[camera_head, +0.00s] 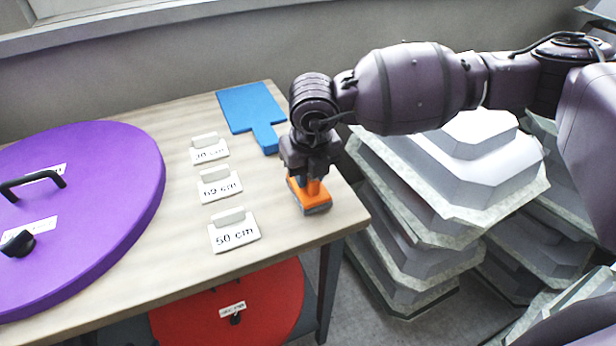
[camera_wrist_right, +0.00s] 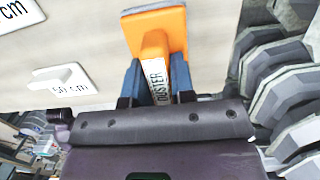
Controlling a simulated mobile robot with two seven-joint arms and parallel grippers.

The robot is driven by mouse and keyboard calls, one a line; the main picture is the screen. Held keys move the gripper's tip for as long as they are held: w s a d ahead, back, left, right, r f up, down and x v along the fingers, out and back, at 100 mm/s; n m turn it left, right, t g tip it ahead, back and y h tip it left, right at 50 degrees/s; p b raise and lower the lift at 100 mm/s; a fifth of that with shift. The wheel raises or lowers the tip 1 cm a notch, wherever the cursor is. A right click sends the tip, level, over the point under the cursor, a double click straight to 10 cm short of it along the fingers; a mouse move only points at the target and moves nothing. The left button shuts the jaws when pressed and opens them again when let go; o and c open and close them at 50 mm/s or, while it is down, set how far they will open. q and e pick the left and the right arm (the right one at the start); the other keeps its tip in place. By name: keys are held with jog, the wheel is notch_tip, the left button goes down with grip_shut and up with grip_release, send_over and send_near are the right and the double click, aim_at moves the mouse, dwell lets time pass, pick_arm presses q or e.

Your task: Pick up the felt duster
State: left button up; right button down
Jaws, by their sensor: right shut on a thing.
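The felt duster (camera_head: 310,194) is an orange block with a grey underside and an upright orange handle, near the right end of the wooden table. My right gripper (camera_head: 314,176) comes down from above and is shut on its handle. I cannot tell whether the duster touches the table. My left gripper is in neither view.
The table (camera_head: 180,235) bears a large purple disc (camera_head: 110,190) with black handles, a blue paddle-shaped piece (camera_head: 250,105) and three white size cards (camera_head: 234,236). A red disc (camera_head: 270,300) is below. White moulds (camera_head: 440,180) are stacked on the floor right of the table.

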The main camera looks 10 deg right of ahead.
notch_tip(320, 180, up, 20)
jog(key=b, duration=0.1)
jog(key=shift+f, duration=0.1)
